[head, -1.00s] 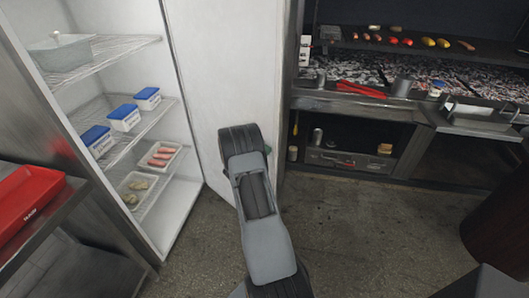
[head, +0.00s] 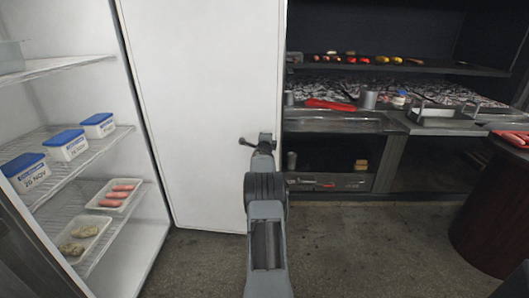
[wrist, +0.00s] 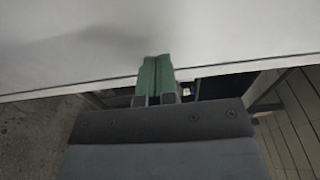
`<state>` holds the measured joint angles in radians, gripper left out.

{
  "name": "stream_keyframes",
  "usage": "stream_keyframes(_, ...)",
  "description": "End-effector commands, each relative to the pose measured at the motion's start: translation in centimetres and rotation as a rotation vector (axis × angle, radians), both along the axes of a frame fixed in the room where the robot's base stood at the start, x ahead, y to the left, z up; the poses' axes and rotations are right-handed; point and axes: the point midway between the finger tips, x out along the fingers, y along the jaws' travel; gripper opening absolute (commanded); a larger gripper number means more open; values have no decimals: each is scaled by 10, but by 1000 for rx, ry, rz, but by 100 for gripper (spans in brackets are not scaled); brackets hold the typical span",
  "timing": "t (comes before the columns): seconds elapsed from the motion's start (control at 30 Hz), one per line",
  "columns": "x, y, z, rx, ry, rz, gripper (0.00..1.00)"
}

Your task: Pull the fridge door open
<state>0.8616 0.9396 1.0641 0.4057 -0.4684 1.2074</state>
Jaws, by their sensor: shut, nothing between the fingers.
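The fridge door (head: 205,100) is a tall white panel. It stands swung wide open to the right of the fridge interior, its inner face towards me. In the wrist view the door (wrist: 160,35) is a broad pale surface with its edge running across the picture. My gripper shows in the wrist view as two green fingers (wrist: 155,78), shut together and empty, overlapping the door's edge. I cannot tell whether they touch it. In the head view my arm reaches to the door's lower right edge, and the fingers are not clear there. No handle is visible.
Fridge shelves (head: 75,150) at left hold blue-lidded tubs (head: 68,144), a tray of sausages (head: 118,194) and a tray of patties (head: 85,236). A grill counter (head: 340,122) stands right of the door. A dark round stand (head: 500,215) is at far right. Floor (head: 370,230) between is clear.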

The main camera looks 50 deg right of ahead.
Motion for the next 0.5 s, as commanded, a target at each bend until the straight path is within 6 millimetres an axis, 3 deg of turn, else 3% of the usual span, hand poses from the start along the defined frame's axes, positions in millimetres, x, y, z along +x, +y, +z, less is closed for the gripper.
stream_keyframes(0.2,-10,-13,1,0,4,-7,0)
stream_keyframes(0.5,-14,-15,0,0,4,-13,0)
